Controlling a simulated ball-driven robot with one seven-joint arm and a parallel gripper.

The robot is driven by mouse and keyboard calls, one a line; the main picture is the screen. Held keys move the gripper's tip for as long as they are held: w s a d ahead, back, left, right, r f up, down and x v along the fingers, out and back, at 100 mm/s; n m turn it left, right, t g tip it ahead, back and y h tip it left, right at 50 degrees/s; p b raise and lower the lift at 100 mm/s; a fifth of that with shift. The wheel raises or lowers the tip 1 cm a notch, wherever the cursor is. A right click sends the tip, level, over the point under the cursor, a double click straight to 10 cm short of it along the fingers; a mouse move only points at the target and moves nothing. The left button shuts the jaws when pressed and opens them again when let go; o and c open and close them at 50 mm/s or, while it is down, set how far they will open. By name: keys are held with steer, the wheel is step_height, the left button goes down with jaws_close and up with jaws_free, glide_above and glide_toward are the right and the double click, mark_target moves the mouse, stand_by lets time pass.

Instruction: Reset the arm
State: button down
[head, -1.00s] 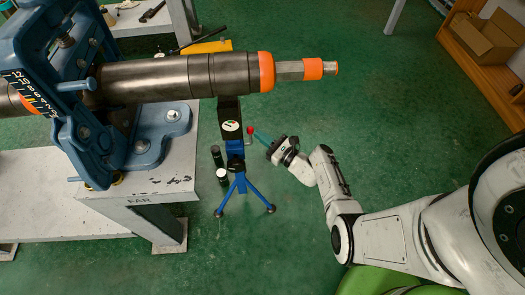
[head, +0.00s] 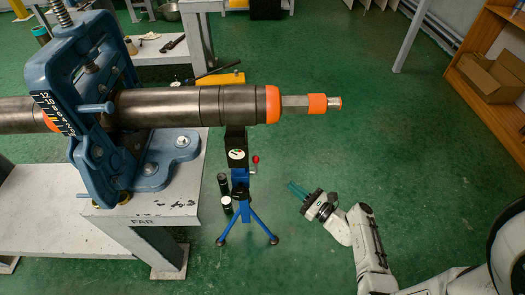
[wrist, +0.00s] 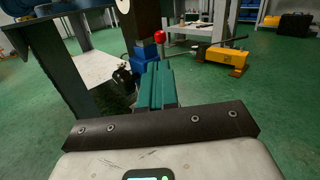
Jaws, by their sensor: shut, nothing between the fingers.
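My gripper (head: 294,190) hangs over open green floor at the lower middle of the head view, right of the blue tripod stand (head: 240,195). Its teal fingers are together with nothing between them, and they also show shut in the wrist view (wrist: 157,85). My white arm reaches in from the lower right, bent at the elbow. In the wrist view the stand's red knob (wrist: 160,36) appears just beyond the fingertips. The gripper looks apart from the stand.
A blue vise (head: 95,120) on a grey bench (head: 150,217) holds a long dark pipe (head: 190,105), which juts out above the stand. A yellow tool (head: 220,81) lies behind. A wooden shelf with a cardboard box (head: 495,75) stands at far right. Floor between shelf and stand is clear.

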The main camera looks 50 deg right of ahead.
steer(key=s+a+n+g+y+p, duration=0.2)
steer(key=a+n+g+y, duration=0.8)
steer(key=a+n, duration=0.95)
steer(key=s+r+n+g+h+p, duration=0.1)
steer(key=s+r+n+g+h, duration=0.6)
steer(key=r+n, duration=0.6)
steer(key=s+n+h, duration=0.1)
steer(key=s+n, duration=0.1)
steer(key=n, duration=0.2)
steer(key=shift+d+g+p, duration=0.3)
steer(key=shift+d, duration=0.1)
steer(key=c, duration=1.8)
jaws_free()
steer(key=shift+f, duration=0.1)
